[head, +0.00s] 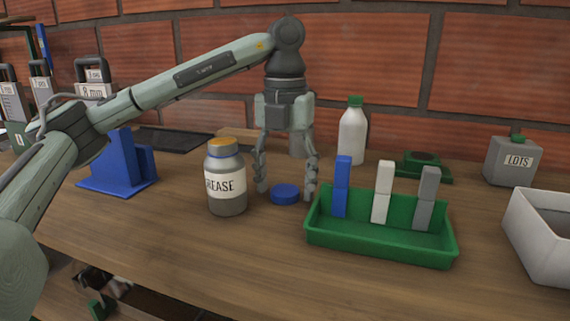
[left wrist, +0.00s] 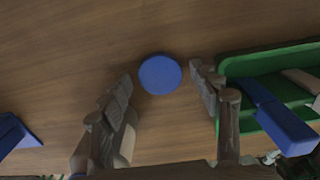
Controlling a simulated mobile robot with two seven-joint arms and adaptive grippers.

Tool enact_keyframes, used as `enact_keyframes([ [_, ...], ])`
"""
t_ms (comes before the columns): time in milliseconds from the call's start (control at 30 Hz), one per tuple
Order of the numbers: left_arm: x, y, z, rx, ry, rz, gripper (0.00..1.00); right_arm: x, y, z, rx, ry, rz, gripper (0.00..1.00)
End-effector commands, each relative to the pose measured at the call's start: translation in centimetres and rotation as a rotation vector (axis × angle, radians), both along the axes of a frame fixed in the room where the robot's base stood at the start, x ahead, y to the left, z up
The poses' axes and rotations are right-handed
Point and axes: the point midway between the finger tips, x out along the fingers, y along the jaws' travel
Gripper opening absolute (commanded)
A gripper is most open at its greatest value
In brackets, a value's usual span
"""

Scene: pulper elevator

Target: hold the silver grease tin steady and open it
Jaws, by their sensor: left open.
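The silver-grey grease tin (head: 227,200) stands upright on the bench, with a white label reading partly "REASE" and an orange-yellow top. A flat blue disc (head: 285,195), like a lid, lies on the wood to its right; it also shows in the left wrist view (left wrist: 160,75). My left gripper (head: 287,188) points down over the disc, open, with one finger to each side and nothing held. Its fingers (left wrist: 161,78) show apart in the left wrist view. The left finger is close beside the tin. My right gripper is not in view.
A green tray (head: 380,246) with blue, white and grey upright blocks stands right of the left gripper. Behind are a white bottle (head: 352,135) and a grey "LOTS" can (head: 511,162). A blue stand (head: 117,165) is left of the tin. Bare wood lies in front of the tin.

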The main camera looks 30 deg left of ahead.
Motion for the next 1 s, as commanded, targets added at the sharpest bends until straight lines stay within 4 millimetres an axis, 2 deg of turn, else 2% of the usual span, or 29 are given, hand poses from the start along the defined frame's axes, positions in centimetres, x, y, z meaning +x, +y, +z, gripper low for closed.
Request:
enact_keyframes([
  [167,0.1,-0.1,2.7,-0.003,-0.004,0.0,0.62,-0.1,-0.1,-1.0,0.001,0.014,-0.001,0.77],
  [233,0.1,0.0,4.6,-0.001,-0.005,0.0,0.62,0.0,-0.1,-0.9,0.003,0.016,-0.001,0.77],
  [300,0.1,0.0,6.4,-0.001,-0.005,0.0,0.62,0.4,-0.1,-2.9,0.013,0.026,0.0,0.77],
  [533,0.0,0.0,10.6,0.001,-0.003,0.0,0.62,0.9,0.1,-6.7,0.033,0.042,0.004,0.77],
  [700,0.0,0.0,12.0,0.0,-0.001,-0.001,0.62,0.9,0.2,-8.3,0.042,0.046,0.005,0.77],
  [1000,0.0,0.0,12.1,0.0,0.0,-0.001,0.62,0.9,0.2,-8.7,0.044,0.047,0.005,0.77],
])
